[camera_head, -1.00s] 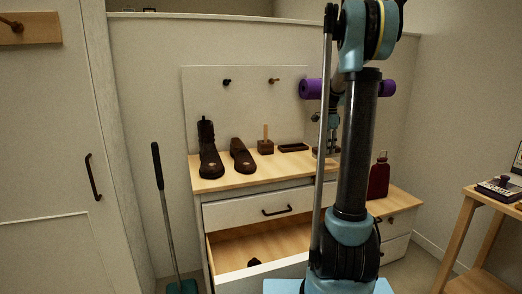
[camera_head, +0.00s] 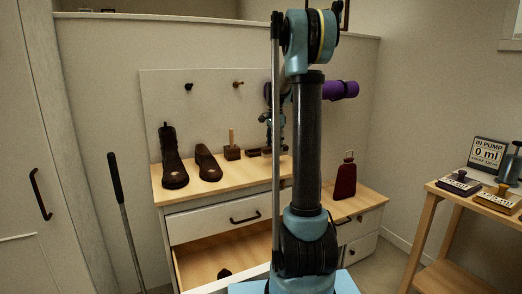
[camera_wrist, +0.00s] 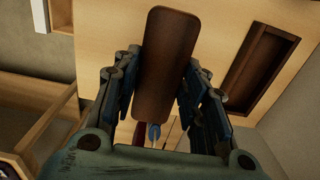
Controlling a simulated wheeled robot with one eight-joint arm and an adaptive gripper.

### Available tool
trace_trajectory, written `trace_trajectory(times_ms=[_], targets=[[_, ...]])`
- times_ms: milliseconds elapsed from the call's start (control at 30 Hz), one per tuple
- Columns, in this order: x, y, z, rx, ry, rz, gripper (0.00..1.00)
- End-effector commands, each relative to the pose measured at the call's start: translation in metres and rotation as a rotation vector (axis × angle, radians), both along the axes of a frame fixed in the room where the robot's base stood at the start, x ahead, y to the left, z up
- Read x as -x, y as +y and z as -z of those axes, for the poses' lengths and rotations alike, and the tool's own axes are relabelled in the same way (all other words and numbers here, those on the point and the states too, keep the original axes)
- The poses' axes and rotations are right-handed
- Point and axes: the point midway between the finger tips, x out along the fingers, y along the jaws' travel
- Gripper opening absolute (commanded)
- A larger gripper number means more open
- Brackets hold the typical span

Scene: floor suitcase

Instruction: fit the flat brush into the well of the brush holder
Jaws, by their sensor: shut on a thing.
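The flat brush, with a long brown wooden back (camera_wrist: 165,62), is between the fingers of my gripper (camera_wrist: 163,98) in the wrist view. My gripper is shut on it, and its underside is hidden. The brush holder (camera_wrist: 232,97) is a dark brown rectangular tray with a sunken well, to the right of the brush in the wrist view. The brush is apart from it, over the pale wooden top. In the head view the holder (camera_head: 252,153) lies on the dresser top; my gripper (camera_head: 268,148) is just right of it, partly hidden by my arm.
A tall boot (camera_head: 172,160), a shoe (camera_head: 208,165) and a block with an upright stick (camera_head: 232,152) stand left of the holder on the dresser (camera_head: 215,184). The lower drawer (camera_head: 225,257) is open. A red bottle (camera_head: 345,178) stands to the right.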

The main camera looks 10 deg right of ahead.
Motion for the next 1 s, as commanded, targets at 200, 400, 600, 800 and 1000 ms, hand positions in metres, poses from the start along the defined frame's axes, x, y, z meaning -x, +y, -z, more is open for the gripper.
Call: trace_trajectory(times_ms=[200,400,600,800,1000], targets=[[-0.043,0.015,0.0,0.0,0.0,-0.001,0.13],[-0.081,0.027,0.0,0.0,0.0,0.0,0.13],[-0.118,0.038,0.0,0.0,0.0,0.0,0.13],[-0.142,0.046,0.0,0.0,0.0,0.001,0.13],[-0.148,0.048,0.003,0.0,0.0,0.001,0.13]])
